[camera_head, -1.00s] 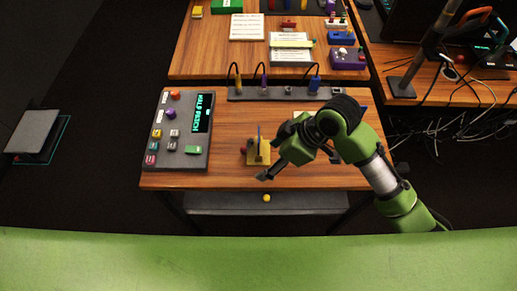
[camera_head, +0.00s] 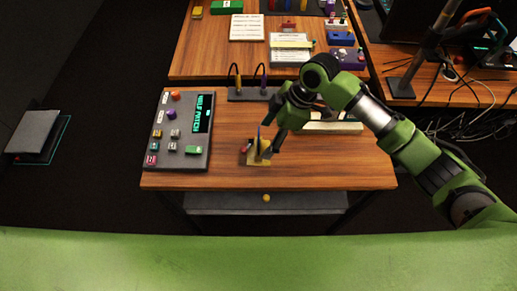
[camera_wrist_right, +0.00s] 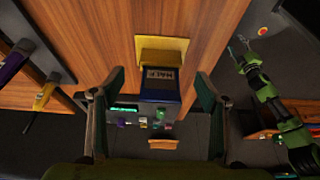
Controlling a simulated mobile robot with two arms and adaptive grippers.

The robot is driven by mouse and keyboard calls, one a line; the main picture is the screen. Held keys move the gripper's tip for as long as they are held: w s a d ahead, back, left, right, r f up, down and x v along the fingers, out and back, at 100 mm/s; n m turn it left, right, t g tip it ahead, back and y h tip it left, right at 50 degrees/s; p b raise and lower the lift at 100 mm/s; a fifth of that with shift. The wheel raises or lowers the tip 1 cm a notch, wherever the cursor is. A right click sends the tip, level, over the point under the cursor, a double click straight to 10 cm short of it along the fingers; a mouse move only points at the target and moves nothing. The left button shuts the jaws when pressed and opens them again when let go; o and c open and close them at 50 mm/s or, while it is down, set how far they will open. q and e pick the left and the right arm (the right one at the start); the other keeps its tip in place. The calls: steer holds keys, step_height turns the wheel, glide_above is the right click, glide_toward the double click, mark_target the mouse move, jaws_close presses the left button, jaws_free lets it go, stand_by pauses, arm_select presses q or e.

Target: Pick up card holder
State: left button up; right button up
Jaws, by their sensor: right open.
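The card holder (camera_head: 260,160) has a yellow base and stands near the front middle of the wooden table. A dark blue upright piece with a pale lettered label (camera_wrist_right: 161,75) shows on it in the right wrist view, along with its yellow base (camera_wrist_right: 162,46). My right gripper (camera_head: 266,148) is at the card holder in the head view and partly covers it. In the right wrist view, the right gripper's fingers (camera_wrist_right: 161,84) are spread on either side of the labelled piece. My left gripper (camera_wrist_right: 239,46) shows small at the right of that view, its fingers apart.
A grey control panel (camera_head: 182,155) with coloured buttons and a lit display lies left of the holder. A small red part (camera_head: 244,149) is beside the holder. A dark cable strip (camera_head: 248,95) lies behind. The table's front right is clear.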

mark_target(248, 146)
steer(key=shift+p+x, duration=0.45)
steer(key=shift+x, duration=2.7)
steer(key=shift+a, duration=0.1)
steer(key=c, duration=1.1)
